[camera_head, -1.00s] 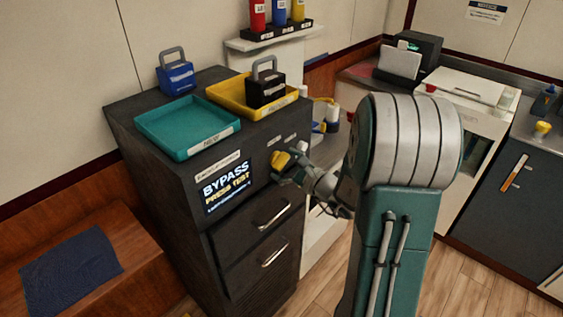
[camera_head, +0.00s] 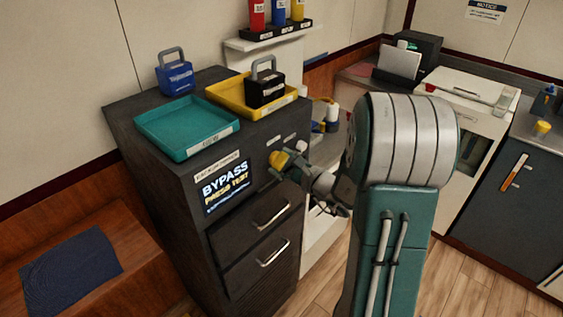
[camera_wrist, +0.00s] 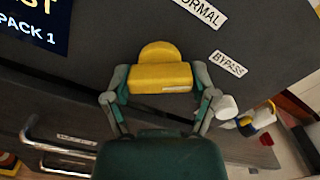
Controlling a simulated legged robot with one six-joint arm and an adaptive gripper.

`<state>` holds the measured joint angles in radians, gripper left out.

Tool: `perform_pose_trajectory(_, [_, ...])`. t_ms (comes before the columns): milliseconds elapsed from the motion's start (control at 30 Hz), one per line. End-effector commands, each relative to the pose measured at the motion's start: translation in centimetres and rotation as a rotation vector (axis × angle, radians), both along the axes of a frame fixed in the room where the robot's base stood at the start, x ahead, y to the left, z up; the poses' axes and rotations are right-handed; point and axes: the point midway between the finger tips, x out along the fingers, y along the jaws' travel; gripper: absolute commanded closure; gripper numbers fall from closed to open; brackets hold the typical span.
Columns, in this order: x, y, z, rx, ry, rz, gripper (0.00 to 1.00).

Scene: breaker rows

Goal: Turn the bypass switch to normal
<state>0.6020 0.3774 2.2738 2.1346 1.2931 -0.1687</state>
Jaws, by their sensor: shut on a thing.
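The yellow bypass switch knob (camera_head: 279,159) is on the front of the dark cabinet (camera_head: 166,205), right of the screen. In the wrist view the yellow knob (camera_wrist: 160,72) sits between the two fingers of my gripper (camera_wrist: 160,88). The fingers press on its left and right sides. My gripper (camera_head: 285,167) also shows at the knob in the head view. A NORMAL label (camera_wrist: 201,12) is above and right of the knob, and a BYPASS label (camera_wrist: 229,64) is to its right.
A teal tray (camera_head: 187,154) and a yellow tray (camera_head: 222,100) holding a black padlock-shaped box (camera_head: 266,88) are on the cabinet top. A blue padlock-shaped box (camera_head: 175,75) stands behind them. Drawer handles (camera_head: 272,214) protrude below the knob.

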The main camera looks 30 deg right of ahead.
Motion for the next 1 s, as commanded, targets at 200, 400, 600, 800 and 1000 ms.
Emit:
perform_pose_trajectory(200, [0.04,0.09,-0.01,-0.128,-0.046,0.004,0.73])
perform_pose_trajectory(400, [0.05,0.1,-0.01,-0.297,-0.107,0.004,0.73])
perform_pose_trajectory(600, [0.04,0.12,-0.03,-0.476,-0.172,0.004,0.73])
perform_pose_trajectory(800, [0.02,0.14,-0.07,-0.644,-0.232,0.005,0.73])
perform_pose_trajectory(1000, [0.02,0.16,-0.12,-0.784,-0.282,0.005,0.73])
